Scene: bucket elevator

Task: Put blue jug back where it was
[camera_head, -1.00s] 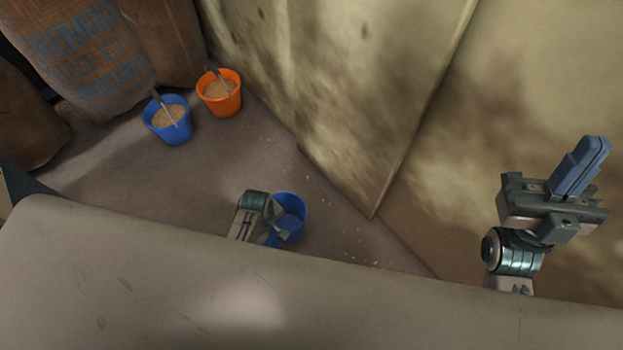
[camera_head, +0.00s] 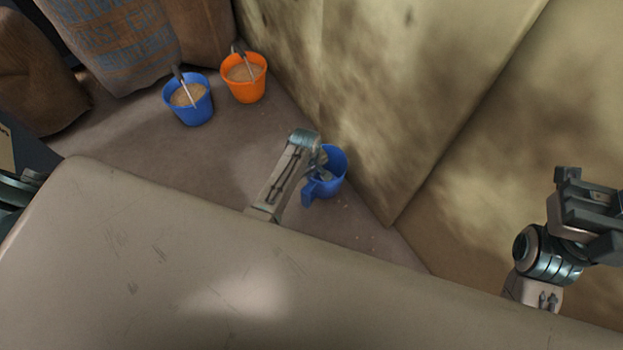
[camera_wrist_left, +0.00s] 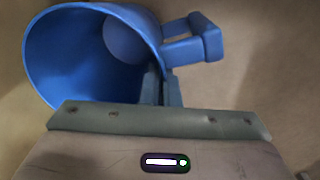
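The blue jug (camera_head: 333,186) is an empty-looking blue vessel with a side handle, near the foot of the pale wall. My left gripper (camera_head: 322,160) is at its rim; in the left wrist view the fingers (camera_wrist_left: 162,90) are shut on the jug's wall (camera_wrist_left: 75,60), one inside and one outside. The handle sticks out to the right in that view, free of the fingers. Whether the jug's base touches the floor cannot be told.
A blue bucket (camera_head: 190,112) and an orange bucket (camera_head: 243,92), both with grainy contents and a scoop, stand at the back left by printed sacks (camera_head: 108,45). Pale wall panels (camera_head: 400,90) close off the right. Floor (camera_head: 225,150) between buckets and jug is clear.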

